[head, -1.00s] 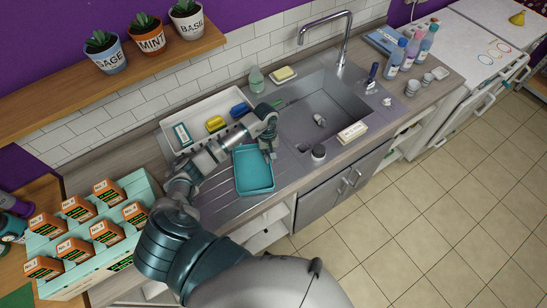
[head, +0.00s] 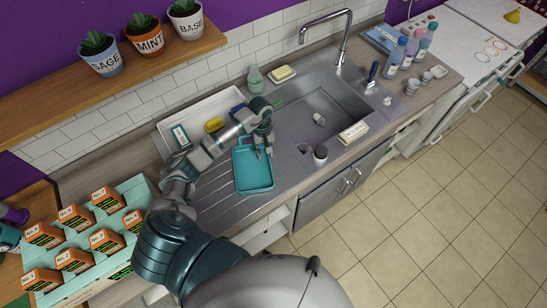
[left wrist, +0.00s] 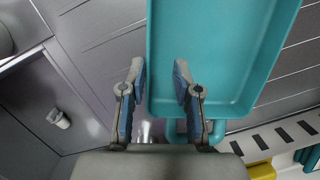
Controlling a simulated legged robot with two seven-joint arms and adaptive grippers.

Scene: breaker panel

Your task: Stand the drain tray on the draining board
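The teal drain tray (head: 253,173) lies open side up on the ridged draining board (head: 215,203), left of the sink basin. It fills the upper right of the left wrist view (left wrist: 222,50), with a teal loop at its near end. My left gripper (head: 262,151) is over the tray's upper right corner. In the left wrist view my left gripper's fingers (left wrist: 156,82) are spread, one outside the tray's side rim and one over its inside. Whether either finger touches the rim is unclear. My right gripper is in neither view.
A white bin (head: 205,108) with a yellow and a blue item stands behind the tray. The sink basin (head: 318,108) is to the right, with a dark round jar (head: 320,154) at its front edge. A teal rack of orange boxes (head: 100,285) stands at the left.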

